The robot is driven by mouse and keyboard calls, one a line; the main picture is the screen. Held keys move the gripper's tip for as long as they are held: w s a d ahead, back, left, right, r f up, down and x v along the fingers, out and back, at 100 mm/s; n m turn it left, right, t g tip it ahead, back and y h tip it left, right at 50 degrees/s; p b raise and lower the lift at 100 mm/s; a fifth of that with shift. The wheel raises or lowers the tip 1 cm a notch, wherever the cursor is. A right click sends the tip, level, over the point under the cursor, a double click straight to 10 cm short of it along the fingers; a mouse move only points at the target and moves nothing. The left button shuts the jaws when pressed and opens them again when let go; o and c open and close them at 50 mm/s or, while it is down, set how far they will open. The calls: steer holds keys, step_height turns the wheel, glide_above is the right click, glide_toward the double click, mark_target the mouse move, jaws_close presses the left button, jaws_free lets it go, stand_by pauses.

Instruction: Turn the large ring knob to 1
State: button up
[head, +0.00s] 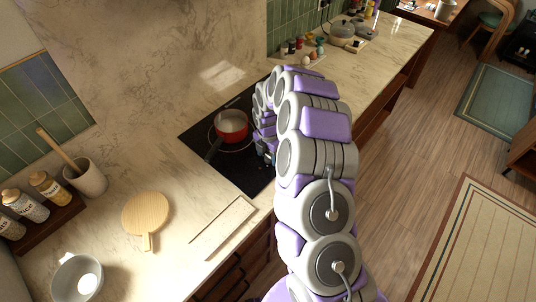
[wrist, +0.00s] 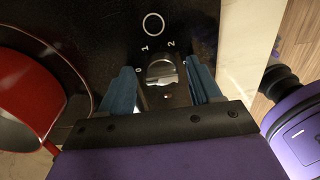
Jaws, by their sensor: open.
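The cooktop (head: 228,171) is a black glass plate set in the marble counter. In the wrist view a silver knob (wrist: 161,70) sits on it below a printed large ring mark (wrist: 153,24). The numerals 0, 1 and 2 show around the knob, with another partly hidden mark at its right. I cannot tell which one the knob points to. My gripper (wrist: 162,68) is open, its two blue fingers on either side of the knob with gaps between. In the head view my arm hides the knob.
A red pot (head: 231,121) stands on the cooktop, close to the left finger in the wrist view (wrist: 32,85). A wooden paddle board (head: 146,212), a utensil crock (head: 86,178) and a white bowl (head: 78,278) are at the left. Jars and a kettle (head: 342,30) stand farther back.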

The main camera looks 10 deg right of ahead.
steer(key=shift+d, duration=0.1)
steer(key=shift+c, duration=0.8)
steer(key=c, duration=0.9)
steer(key=shift+m, duration=0.3)
steer(key=m+p, duration=0.1)
steer(key=m, duration=0.4)
steer(key=m+p, duration=0.1)
steer(key=m, duration=0.5)
